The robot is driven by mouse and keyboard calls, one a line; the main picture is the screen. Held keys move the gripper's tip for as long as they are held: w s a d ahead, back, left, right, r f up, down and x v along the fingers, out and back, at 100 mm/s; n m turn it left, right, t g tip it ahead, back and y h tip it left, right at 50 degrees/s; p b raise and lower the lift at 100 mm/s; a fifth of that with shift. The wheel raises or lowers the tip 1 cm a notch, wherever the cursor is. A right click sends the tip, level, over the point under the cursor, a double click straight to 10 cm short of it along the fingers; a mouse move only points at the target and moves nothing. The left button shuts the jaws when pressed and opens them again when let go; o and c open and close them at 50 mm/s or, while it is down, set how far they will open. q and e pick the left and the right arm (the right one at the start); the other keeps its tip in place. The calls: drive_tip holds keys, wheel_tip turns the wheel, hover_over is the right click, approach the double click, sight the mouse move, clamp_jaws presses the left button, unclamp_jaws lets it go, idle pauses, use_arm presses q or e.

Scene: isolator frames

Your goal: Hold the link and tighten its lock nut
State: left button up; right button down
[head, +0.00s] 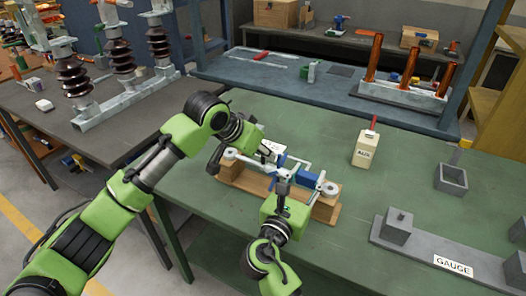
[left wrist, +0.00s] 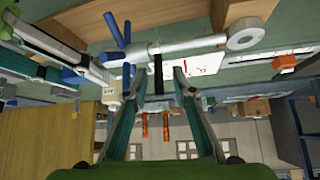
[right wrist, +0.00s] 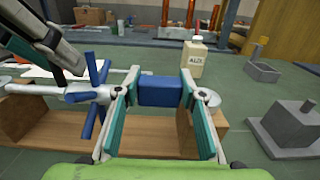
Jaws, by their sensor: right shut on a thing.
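The link is a silver rod (right wrist: 30,89) with a ring eye at its end, lying across a wooden stand (right wrist: 150,137). A blue block (right wrist: 160,91) sits on its right part; it also shows in the head view (head: 309,180). My right gripper (right wrist: 160,76) is shut on this block. A blue cross-shaped lock nut (right wrist: 93,97) sits on the rod left of the right gripper, and shows in the left wrist view (left wrist: 121,38). My left gripper (left wrist: 156,68) is open, with its fingertips close to the rod. Whether they touch it is unclear.
A grey open box (head: 451,180) and a grey gauge plate (head: 420,251) lie farther right. A white sheet (head: 272,147) lies behind the link. Green tabletop between them is clear.

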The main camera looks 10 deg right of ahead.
use_arm(q)
drive_tip(key=v, duration=1.2)
drive_tip(key=shift+d, duration=0.1)
use_arm(e)
drive_tip(key=c, duration=1.2)
unclamp_jaws()
drive_tip(key=shift+c, duration=0.2)
